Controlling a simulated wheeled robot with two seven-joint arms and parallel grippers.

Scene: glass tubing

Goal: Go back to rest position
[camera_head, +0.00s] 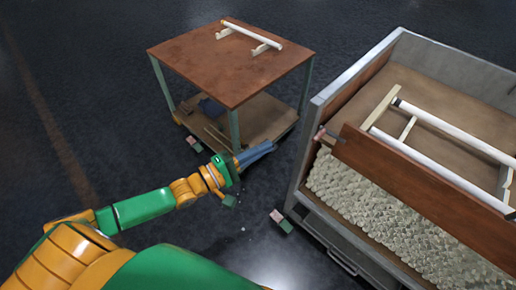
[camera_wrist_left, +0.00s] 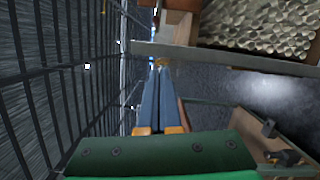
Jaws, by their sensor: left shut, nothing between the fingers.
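My left arm reaches in from the lower left in the head view. My left gripper (camera_head: 268,147) is shut and empty, its blue-grey fingers pointing right, over the floor between the small table and the large bin. In the left wrist view the two fingers (camera_wrist_left: 161,75) lie together with nothing between them. My right gripper is not in view.
A brown-topped table (camera_head: 185,55) carries a white tube (camera_head: 252,34) on two supports. A grey-walled bin (camera_head: 345,82) at right holds pebbly filling (camera_head: 365,205) and white tubes (camera_head: 455,132) on a wooden frame. Dark floor (camera_head: 80,120) is open at left.

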